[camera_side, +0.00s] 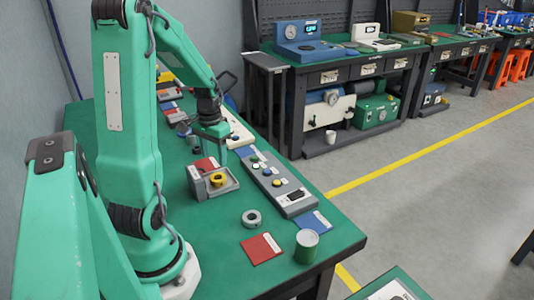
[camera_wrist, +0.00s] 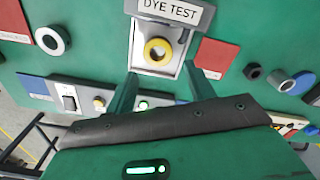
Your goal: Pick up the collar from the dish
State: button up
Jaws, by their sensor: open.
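The collar is a thick yellow ring (camera_side: 217,180). It lies in a small grey dish (camera_side: 231,186) on the green bench, and its dark hole faces up. In the wrist view the collar (camera_wrist: 158,51) sits inside the pale dish (camera_wrist: 139,42), below a "DYE TEST" label. My gripper (camera_side: 212,157) is above and behind the dish in the side view. In the wrist view my gripper (camera_wrist: 160,70) is open, with one finger to each side of the dish's near edge. Nothing is between the fingers, and the collar is apart from them.
A control panel (camera_side: 275,184) with buttons stands right of the dish. Bare green bench lies between the dish and the grey ring.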

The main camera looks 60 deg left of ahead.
aim_at(217, 174)
jog(key=shift+f, duration=1.25)
jog(key=shift+w+d+f, duration=0.15)
jog(key=shift+f, duration=2.45)
jog(key=c, duration=0.9)
jog(key=shift+r, duration=0.15)
